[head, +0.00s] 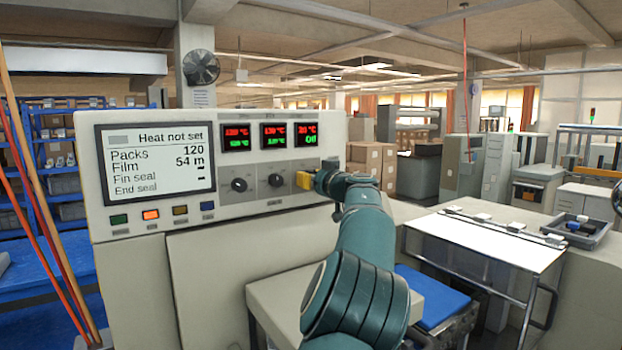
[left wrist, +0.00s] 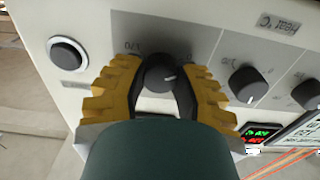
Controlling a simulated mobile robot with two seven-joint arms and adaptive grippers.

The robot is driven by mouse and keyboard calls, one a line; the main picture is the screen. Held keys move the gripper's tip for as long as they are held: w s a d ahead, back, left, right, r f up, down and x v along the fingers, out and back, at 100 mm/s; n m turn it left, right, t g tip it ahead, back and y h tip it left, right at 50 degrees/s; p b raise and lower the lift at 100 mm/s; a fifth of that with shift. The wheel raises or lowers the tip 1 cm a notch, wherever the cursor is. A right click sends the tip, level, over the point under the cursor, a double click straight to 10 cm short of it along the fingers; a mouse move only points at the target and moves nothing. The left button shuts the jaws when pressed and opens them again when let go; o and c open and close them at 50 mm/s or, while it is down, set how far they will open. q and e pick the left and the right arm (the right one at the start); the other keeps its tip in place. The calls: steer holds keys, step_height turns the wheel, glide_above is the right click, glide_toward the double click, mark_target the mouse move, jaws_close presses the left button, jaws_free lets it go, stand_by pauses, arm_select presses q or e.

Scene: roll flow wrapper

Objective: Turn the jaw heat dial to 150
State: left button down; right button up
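The control panel (head: 215,200) has a row of dark dials. In the head view the left dial (head: 239,184) and middle dial (head: 275,180) are clear, and the right one is hidden behind my left gripper (head: 305,181). In the left wrist view, turned upside down, the yellow fingers of my left gripper (left wrist: 160,85) are closed around that dial (left wrist: 160,73), with dark pads against its sides. The three displays (head: 268,136) have red and green digits, the right one reading about 20 in red. The screen (head: 157,162) says "Heat not set". My right gripper is not in view.
A round dark button (left wrist: 67,53) sits beside the held dial. Several coloured buttons (head: 150,214) line the panel's lower left. A white table (head: 485,240) and a grey tray (head: 580,230) stand on the right.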

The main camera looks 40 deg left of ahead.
arm_select(q)
steer(key=shift+m, duration=0.5)
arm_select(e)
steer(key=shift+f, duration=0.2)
arm_select(q)
steer(key=shift+r+m+p, duration=0.1)
steer(key=shift+m+p, duration=7.6)
steer(key=shift+m, duration=9.2)
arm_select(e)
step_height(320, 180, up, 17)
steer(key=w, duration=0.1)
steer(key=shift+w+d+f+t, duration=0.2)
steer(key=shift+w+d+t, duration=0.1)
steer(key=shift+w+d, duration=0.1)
